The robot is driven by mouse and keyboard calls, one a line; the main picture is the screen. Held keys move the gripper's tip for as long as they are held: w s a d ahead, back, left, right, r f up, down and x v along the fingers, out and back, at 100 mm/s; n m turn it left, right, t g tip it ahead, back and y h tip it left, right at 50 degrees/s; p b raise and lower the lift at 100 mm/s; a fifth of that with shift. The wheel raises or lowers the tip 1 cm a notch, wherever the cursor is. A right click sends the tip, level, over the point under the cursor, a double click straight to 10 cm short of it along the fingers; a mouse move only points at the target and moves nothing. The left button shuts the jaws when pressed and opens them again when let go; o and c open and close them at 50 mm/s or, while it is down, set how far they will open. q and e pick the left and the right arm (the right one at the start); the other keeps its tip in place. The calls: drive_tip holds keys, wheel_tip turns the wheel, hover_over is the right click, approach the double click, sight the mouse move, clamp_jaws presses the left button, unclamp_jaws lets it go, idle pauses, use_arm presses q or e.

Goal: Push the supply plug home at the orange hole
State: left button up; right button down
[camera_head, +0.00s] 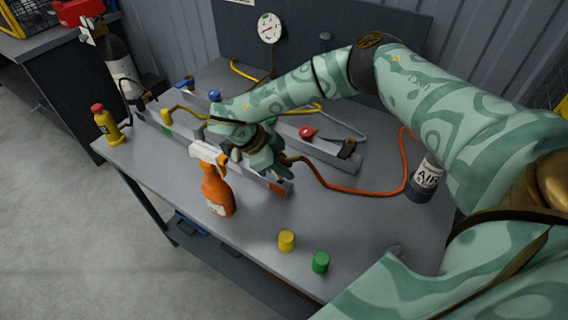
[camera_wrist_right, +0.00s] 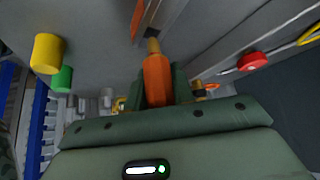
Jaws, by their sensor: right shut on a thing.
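My right gripper (camera_head: 268,163) is over the front grey rail (camera_head: 250,174) on the bench, at the rail's right end. In the right wrist view it (camera_wrist_right: 157,84) is shut on the supply plug (camera_wrist_right: 157,78), an orange body with a brass tip. The tip points at the rail (camera_wrist_right: 170,18), close to an orange patch (camera_wrist_right: 138,16). That patch (camera_head: 278,187) also shows on the rail's end in the head view. The hole is not clear, and I cannot tell whether the tip is in it. My left gripper is out of view.
An orange spray bottle (camera_head: 216,190) stands just left of the gripper. A yellow cap (camera_head: 286,240) and a green cap (camera_head: 321,262) stand near the front edge. An orange hose (camera_head: 350,191) runs right toward the air cylinder (camera_head: 424,180). A yellow bottle (camera_head: 106,125) stands far left.

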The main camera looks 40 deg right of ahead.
sight(285, 182)
drive_tip(key=shift+f+b, duration=0.3)
drive_tip(key=shift+f, duration=0.65)
drive_tip(key=shift+p, duration=0.35)
drive_tip(key=shift+f+b, duration=0.3)
drive_tip(key=shift+f, duration=0.25)
idle(0.5)
drive_tip(key=shift+s+f, duration=0.2)
drive_tip(key=shift+f, duration=0.1)
